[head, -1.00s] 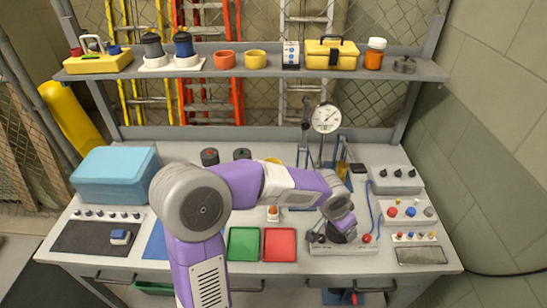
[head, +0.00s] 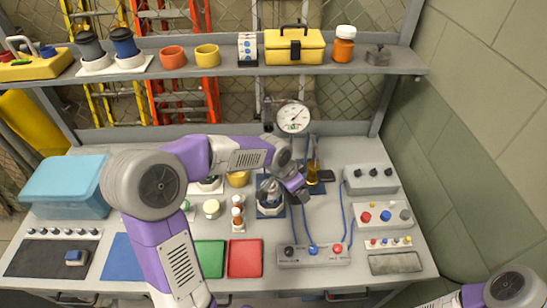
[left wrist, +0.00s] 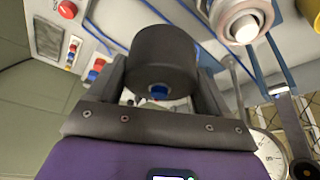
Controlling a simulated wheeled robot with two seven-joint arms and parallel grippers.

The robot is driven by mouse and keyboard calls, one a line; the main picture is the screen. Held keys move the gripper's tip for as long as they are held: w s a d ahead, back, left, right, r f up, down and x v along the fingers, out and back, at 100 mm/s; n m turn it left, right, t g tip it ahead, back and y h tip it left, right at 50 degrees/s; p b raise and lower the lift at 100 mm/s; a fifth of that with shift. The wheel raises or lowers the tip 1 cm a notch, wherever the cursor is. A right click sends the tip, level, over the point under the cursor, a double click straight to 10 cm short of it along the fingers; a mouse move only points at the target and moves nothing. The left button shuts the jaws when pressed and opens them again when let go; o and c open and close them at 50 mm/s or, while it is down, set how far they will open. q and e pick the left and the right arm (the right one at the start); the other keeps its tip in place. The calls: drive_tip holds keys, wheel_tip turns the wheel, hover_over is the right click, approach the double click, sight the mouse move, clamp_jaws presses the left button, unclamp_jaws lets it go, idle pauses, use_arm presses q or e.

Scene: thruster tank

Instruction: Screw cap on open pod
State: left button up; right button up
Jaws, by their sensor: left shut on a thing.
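My left gripper (head: 296,187) is shut on a dark grey round cap (left wrist: 165,52) with a blue centre, which fills the space between the fingers in the left wrist view. In the head view the gripper is above the table, just right of a grey-and-white pod-like part (head: 269,190) on a blue square base. A white ring with a pale inner dome (left wrist: 243,22) shows beyond the cap in the left wrist view, apart from it. I cannot tell for sure whether this is the open pod. My right arm shows at the lower right of the head view, but its gripper is out of frame.
A pressure gauge (head: 293,117) stands behind my left gripper. A switch panel with blue cables (head: 312,255) lies in front. Green (head: 209,259) and red (head: 245,259) trays lie front-centre. Several small bottles and a blue box (head: 65,187) stand to the left.

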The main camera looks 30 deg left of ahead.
use_arm(q)
drive_tip(key=a+r+m+p, duration=0.1)
drive_tip(key=a+m+p, duration=0.1)
drive_tip(key=a+m+g+h+p, duration=0.1)
drive_tip(key=a+m+p, duration=0.1)
drive_tip(key=a+m, duration=0.1)
drive_tip(key=w+a+r+m+g+h+p, duration=0.1)
drive_tip(key=a+m+p, duration=0.1)
drive_tip(key=a+m, duration=0.1)
drive_tip(key=shift+w+a+r, duration=0.1)
drive_tip(key=shift+a+r, duration=0.1)
drive_tip(key=shift+r, duration=0.15)
drive_tip(key=shift+w+a+m+g, duration=0.1)
drive_tip(key=shift+a+m+g, duration=0.35)
drive_tip(key=shift+m, duration=0.35)
drive_tip(key=shift+f+b, duration=0.9)
drive_tip(key=shift+f, duration=0.9)
drive_tip(key=shift+f+b, duration=2)
drive_tip(key=shift+f, duration=0.2)
idle(0.5)
drive_tip(key=o, duration=1)
drive_tip(key=shift+c, duration=0.2)
drive_tip(key=shift+a+r, duration=0.1)
drive_tip(key=v, duration=0.7)
drive_tip(key=shift+r+p, duration=0.2)
drive_tip(key=shift+p, duration=0.15)
